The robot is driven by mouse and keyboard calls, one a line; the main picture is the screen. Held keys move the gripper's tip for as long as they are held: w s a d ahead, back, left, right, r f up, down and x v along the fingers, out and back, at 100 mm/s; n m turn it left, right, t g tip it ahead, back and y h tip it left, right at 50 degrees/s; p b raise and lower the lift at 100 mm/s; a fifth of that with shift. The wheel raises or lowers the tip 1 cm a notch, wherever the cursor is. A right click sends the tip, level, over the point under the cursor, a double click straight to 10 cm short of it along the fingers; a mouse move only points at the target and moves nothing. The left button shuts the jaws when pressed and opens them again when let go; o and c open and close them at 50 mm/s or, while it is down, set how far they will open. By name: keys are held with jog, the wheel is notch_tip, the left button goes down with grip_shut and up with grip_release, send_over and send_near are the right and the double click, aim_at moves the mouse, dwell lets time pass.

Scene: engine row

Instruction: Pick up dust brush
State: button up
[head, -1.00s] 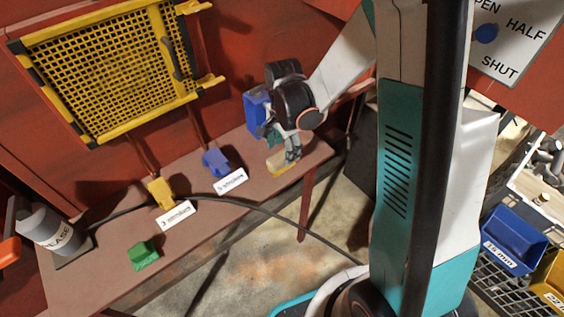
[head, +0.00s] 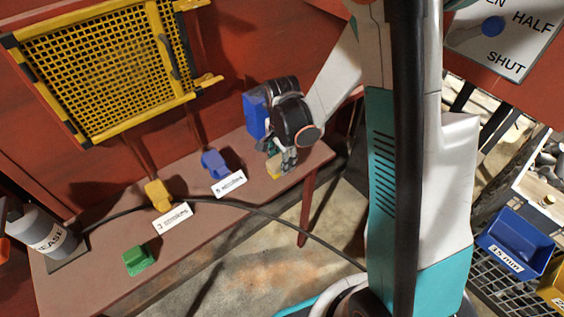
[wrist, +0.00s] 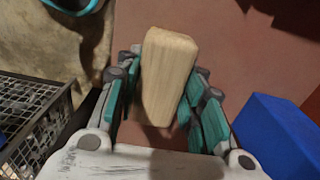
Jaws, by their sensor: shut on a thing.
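The dust brush (wrist: 170,75) shows in the wrist view as a pale wooden block between my fingers; its bristles are not clearly seen. My gripper (wrist: 165,95) is shut on it, with teal finger pads at both sides. In the head view my gripper (head: 280,160) is low over the right end of the red-brown bench, and a small yellowish part of the brush (head: 274,172) shows beneath it. The fingers and wrist hide most of the brush there. I cannot tell whether it touches the bench.
A blue box (head: 255,116) stands close beside my gripper, also in the wrist view (wrist: 275,135). Blue (head: 214,163), yellow (head: 158,194) and green (head: 138,260) blocks and a grease can (head: 48,236) are on the bench (head: 95,285). A black cable crosses it.

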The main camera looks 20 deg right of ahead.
jog(key=shift+r, duration=0.1)
notch_tip(320, 180, up, 20)
jog(key=p, duration=0.7)
